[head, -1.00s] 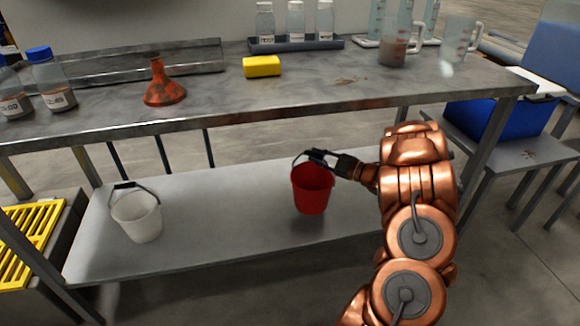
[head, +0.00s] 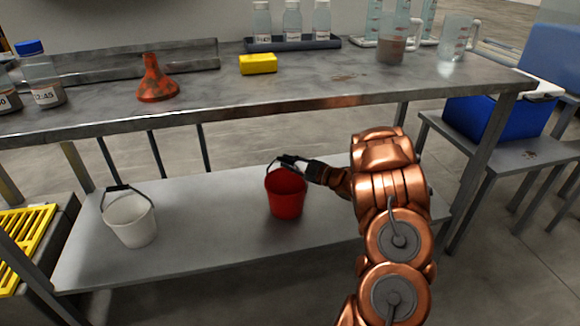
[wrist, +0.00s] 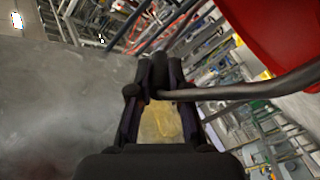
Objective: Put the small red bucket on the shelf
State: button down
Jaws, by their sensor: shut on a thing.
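The small red bucket (head: 286,198) is at the lower shelf (head: 200,235) under the metal table, near the middle. It is upright. I cannot tell whether its base touches the shelf or hangs just above it. My gripper (head: 288,161) is at the bucket's top, shut on its dark handle. In the wrist view, the handle (wrist: 240,92) runs between my gripper's fingertips (wrist: 160,90), and part of the red bucket (wrist: 275,35) fills the upper right corner.
A white bucket (head: 130,219) stands on the lower shelf to the left. The table top (head: 220,95) above holds an orange funnel (head: 155,82), a yellow sponge (head: 258,64) and bottles. A blue bin (head: 482,118) stands on a side table at right. The shelf between the buckets is clear.

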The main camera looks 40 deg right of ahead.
jog(key=shift+f, duration=0.15)
jog(key=c, duration=1.1)
grip_release()
jog(key=shift+s+d+r, duration=0.1)
jog(key=shift+r, duration=0.1)
jog(key=p+v, duration=0.3)
jog(key=v, duration=0.8)
jog(key=shift+s, duration=0.35)
jog(key=shift+f, duration=0.1)
